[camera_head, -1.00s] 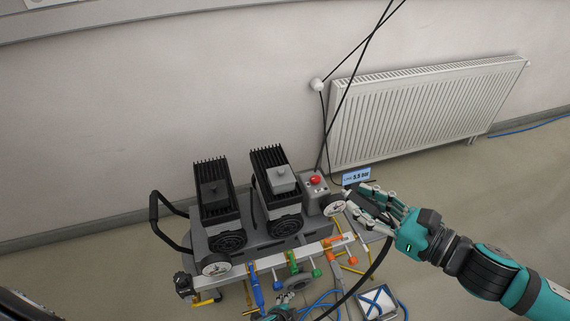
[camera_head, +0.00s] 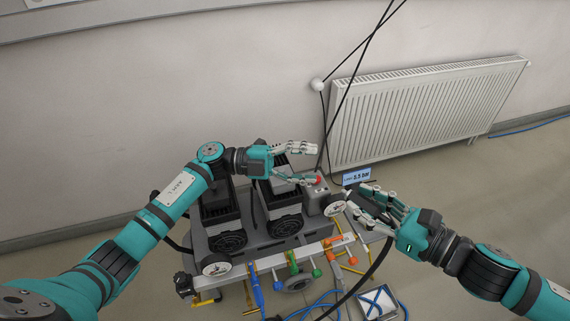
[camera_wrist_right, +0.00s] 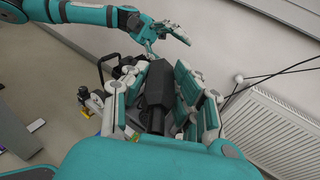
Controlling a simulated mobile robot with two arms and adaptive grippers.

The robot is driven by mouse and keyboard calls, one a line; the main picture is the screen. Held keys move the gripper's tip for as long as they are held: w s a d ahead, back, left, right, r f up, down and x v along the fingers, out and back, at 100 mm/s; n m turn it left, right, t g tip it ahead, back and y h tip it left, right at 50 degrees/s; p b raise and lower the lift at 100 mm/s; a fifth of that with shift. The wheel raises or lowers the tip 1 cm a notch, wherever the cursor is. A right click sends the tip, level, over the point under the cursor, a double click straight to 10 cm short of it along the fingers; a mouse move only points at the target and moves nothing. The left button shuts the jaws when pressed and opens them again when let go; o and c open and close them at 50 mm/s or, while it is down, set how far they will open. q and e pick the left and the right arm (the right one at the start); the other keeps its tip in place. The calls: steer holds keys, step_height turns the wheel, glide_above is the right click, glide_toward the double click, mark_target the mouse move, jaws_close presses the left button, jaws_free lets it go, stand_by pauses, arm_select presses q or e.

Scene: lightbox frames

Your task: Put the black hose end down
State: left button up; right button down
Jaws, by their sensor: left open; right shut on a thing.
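The black hose end (camera_wrist_right: 157,85) sits between the fingers of my right gripper (camera_wrist_right: 160,100), which is shut on it. In the head view my right gripper (camera_head: 370,205) holds it at the right of the compressor, and the black hose (camera_head: 378,262) hangs down from it in a curve. In the head view the hose end is mostly hidden by the fingers. My left gripper (camera_head: 308,164) is open and empty, over the compressor's right side beside the red button (camera_head: 318,180). It also shows at the top of the right wrist view (camera_wrist_right: 168,38).
The compressor (camera_head: 225,243) with two black motors stands by the wall. A rail (camera_head: 270,262) with coloured valves runs along its front. Blue hoses (camera_head: 320,303) and a white-topped box (camera_head: 376,301) lie on the floor. A radiator (camera_head: 420,112) is behind. A display reads about 5.5 bar (camera_head: 357,176).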

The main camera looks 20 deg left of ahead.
arm_select(q)
steer(key=s+a+r+m+g+y, duration=0.2)
steer(key=s+a+r+m+g, duration=0.15)
steer(key=s+m+g, duration=0.2)
steer(key=shift+n, duration=0.45)
steer(key=d, duration=0.4)
steer(key=s+d, duration=0.1)
steer(key=d, duration=0.3)
steer(key=s+d+f, duration=0.1)
steer(key=d, duration=0.3)
steer(key=shift+d, duration=0.25)
jaws_close()
arm_select(e)
steer(key=c, duration=1)
jaws_free()
